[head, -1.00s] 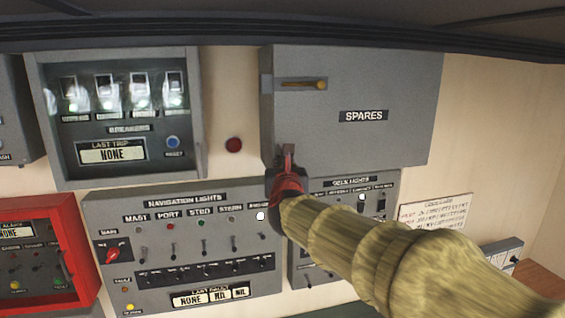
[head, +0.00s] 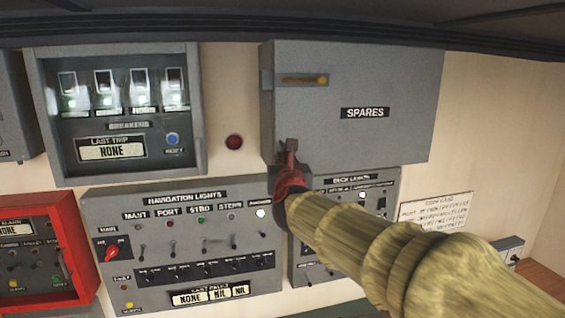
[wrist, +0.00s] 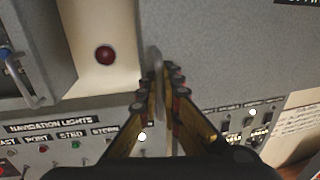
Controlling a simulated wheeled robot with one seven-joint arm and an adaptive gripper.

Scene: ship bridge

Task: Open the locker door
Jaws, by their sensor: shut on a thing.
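The grey locker marked SPARES (head: 390,85) hangs on the wall at the upper middle of the head view, and its door looks closed. A slotted latch with a brass knob (head: 322,80) is at the door's upper left, with the knob at the slot's right end. My gripper (head: 290,150) is at the door's lower left edge. In the wrist view, the fingers of my gripper (wrist: 163,85) are closed around an upright grey metal handle (wrist: 154,60) on the locker's front. The handle's lower part is partly hidden by the fingers.
The breaker box (head: 118,115) stands left of the locker, with a red button (head: 234,142) between them. Below are the navigation lights panel (head: 185,240) and the deck lights panel (head: 385,203), close under my gripper. Bare wall lies right of the locker.

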